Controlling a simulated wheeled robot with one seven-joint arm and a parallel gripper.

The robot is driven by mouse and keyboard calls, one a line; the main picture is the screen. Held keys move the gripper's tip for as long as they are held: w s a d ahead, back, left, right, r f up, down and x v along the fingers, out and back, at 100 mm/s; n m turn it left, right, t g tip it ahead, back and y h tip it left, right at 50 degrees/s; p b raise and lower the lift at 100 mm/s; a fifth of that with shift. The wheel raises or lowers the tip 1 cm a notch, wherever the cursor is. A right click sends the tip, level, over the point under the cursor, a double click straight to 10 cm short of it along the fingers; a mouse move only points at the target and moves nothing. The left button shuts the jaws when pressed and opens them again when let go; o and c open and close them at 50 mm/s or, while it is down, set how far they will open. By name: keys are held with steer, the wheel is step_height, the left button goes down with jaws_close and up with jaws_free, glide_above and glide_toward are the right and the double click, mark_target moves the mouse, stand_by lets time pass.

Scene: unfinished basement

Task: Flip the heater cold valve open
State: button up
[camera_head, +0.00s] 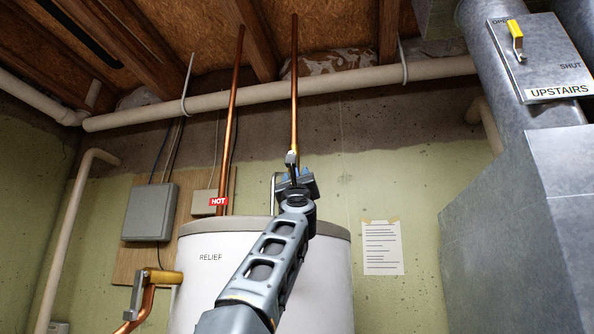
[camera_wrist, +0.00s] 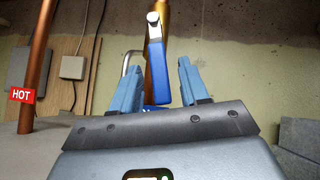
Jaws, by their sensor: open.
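The cold valve's blue lever (camera_wrist: 156,72) runs down in the wrist view from a pale metal pivot (camera_wrist: 153,19) on the copper pipe (camera_wrist: 166,28). My gripper (camera_wrist: 158,78) is open, with one blue-grey finger on each side of the lever. In the head view, my gripper (camera_head: 294,180) is raised to the valve body (camera_head: 291,158) on the right copper pipe (camera_head: 295,95), above the white water heater (camera_head: 330,270). It mostly hides the lever there.
A bent metal tube (camera_head: 274,186) stands just left of my gripper. The hot pipe (camera_head: 229,120) with a red HOT tag (camera_head: 219,201) rises further left. Grey ductwork (camera_head: 500,230) fills the right side.

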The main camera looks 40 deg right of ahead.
steer(key=s+a+b, duration=0.2)
steer(key=s+a, duration=0.5)
steer(key=s, duration=0.2)
steer(key=shift+s+a+f, duration=0.15)
steer(key=shift+s+a, duration=0.15)
steer(key=shift+c, duration=0.3)
